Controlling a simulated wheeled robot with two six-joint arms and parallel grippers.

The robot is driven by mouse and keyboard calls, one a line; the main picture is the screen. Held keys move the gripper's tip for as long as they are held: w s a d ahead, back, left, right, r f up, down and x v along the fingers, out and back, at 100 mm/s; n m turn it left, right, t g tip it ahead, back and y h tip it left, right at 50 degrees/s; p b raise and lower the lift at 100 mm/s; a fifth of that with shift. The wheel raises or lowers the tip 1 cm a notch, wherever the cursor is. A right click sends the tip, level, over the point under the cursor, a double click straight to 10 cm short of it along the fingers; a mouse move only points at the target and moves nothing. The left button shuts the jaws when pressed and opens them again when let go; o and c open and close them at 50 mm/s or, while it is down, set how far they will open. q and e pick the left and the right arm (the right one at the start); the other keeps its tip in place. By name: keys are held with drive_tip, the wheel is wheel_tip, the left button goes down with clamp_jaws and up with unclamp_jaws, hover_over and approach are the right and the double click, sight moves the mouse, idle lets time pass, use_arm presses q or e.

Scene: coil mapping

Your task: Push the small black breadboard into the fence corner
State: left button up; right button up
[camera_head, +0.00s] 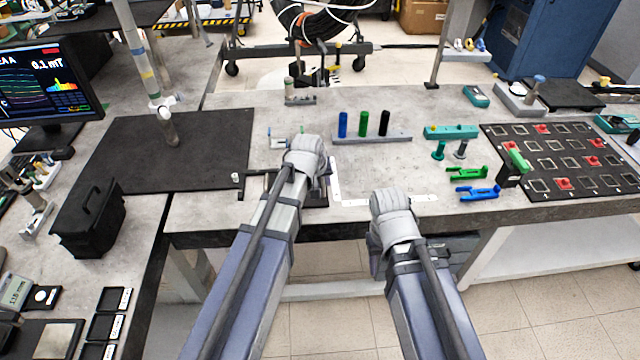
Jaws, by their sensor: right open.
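My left gripper (306,160) is over the front part of the middle bench; its wrist hides the fingertips, so I cannot tell its opening. My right gripper (389,202) is open at the bench's front edge, right of the left one, with its fingers mostly hidden. A flat black piece (318,200), which may be the small black breadboard, shows partly beside and below my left wrist. White strips (335,180) form an L-shaped corner just right of it, the second strip running along the front edge. I cannot tell whether the black piece touches them.
A grey rack (372,137) with blue, green and black cylinders stands behind the grippers. Green (466,173) and blue (480,193) clips lie to the right, beside a black grid board (570,187). A black mat (215,140) covers the left. Bare bench lies between rack and grippers.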

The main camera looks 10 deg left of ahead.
sight(323, 185)
use_arm(q)
drive_tip(key=b+x, duration=0.2)
drive_tip(key=x, duration=0.2)
drive_tip(key=shift+b, duration=0.3)
drive_tip(key=shift+r, duration=0.1)
clamp_jaws()
drive_tip(key=shift+s+a, duration=0.1)
idle(1.0)
drive_tip(key=shift+s+a, duration=0.25)
drive_tip(key=shift+a, duration=0.7)
drive_tip(key=shift+s+a, duration=0.2)
drive_tip(key=shift+a, duration=0.75)
drive_tip(key=shift+s+a, duration=0.25)
drive_tip(key=shift+a, duration=0.75)
drive_tip(key=shift+a, duration=0.25)
